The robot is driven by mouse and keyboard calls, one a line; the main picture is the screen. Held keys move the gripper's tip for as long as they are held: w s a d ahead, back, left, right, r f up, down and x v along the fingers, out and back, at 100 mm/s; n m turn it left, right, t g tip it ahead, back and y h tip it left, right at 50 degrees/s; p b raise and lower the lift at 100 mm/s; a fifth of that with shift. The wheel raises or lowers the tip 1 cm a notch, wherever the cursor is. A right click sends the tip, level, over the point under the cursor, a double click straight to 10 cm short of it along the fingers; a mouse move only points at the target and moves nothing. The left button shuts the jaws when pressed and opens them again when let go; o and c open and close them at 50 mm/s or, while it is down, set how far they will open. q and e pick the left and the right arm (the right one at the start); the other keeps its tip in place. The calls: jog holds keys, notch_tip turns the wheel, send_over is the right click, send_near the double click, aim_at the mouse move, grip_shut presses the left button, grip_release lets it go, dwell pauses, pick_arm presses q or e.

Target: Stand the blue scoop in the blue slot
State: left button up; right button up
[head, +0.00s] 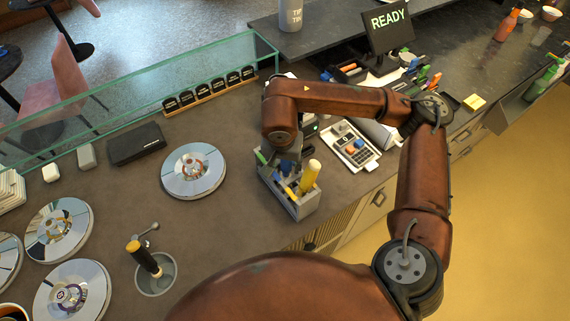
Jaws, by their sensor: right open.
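A grey slotted holder (302,209) stands on the counter below my right forearm. A blue piece (287,167) shows at the holder, close under my right gripper; it looks like the blue scoop's handle, but I cannot tell whether it is fully seated in a slot. A thick yellow handle (311,176) stands upright at the holder's right end, and a bit of green (260,157) shows at its left end. My right gripper (284,160) points down over the holder and is open. Its fingertips are mostly hidden by the wrist and the holder's contents. My left gripper is not in view.
Round steel lids (180,183) lie at left. A scoop with a yellow and black handle (146,260) leans in a small round well (168,283). A glass guard (150,85) runs behind; bare counter lies left of the holder.

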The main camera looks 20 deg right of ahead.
jog(key=w+d+p+v, duration=0.1)
jog(key=p+v, duration=0.2)
jog(key=v, duration=0.5)
jog(key=shift+s+a+r+p, duration=0.25)
jog(key=shift+a+r+p, duration=0.05)
jog(key=shift+r, duration=0.15)
